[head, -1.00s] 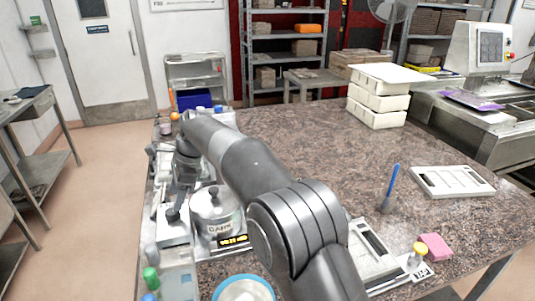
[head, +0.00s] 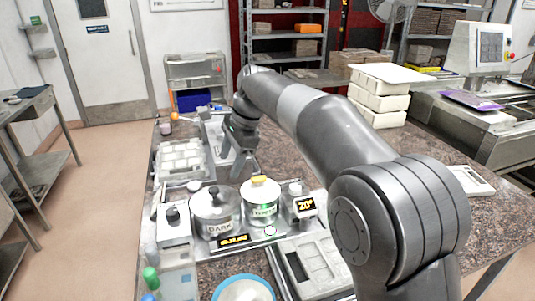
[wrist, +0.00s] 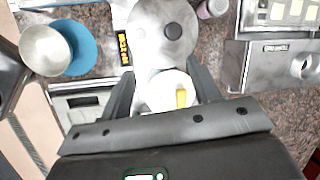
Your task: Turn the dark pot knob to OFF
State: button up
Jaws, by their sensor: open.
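The dark pot (head: 212,222), labelled DARK, is a steel pot with a lid and a black lid handle. A black knob (head: 172,213) sits on a pale unit just left of it; its setting is too small to read. My gripper (head: 241,168) is open and empty, behind and above the pots and to the right of the knob. In the wrist view the dark pot's lid (wrist: 150,28) lies beyond my fingers (wrist: 160,78), and the white pot (wrist: 158,98) with a yellow piece on top shows between them. I cannot make out the knob there.
A lit display (head: 233,241) is in front of the dark pot, and a 20° display unit (head: 303,205) stands right of the white pot. A pale mould (head: 295,265) lies in front. A bowl on blue (head: 243,290) is at the near edge. Stacked white boxes (head: 378,95) stand farther back.

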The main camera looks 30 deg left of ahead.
jog(key=w+d+r+t, duration=0.1)
jog(key=w+d+r, duration=0.1)
jog(key=d, duration=0.7)
jog(key=shift+w+r+n, duration=0.15)
jog(key=shift+r+n, duration=0.2)
jog(key=shift+n, duration=0.05)
jog(key=m, duration=1.1)
send_near(172, 211)
jog(key=shift+y, duration=0.4)
jog(key=x, duration=0.8)
jog(key=shift+d+f, duration=0.1)
jog(key=shift+f, duration=0.4)
jog(key=c, duration=1)
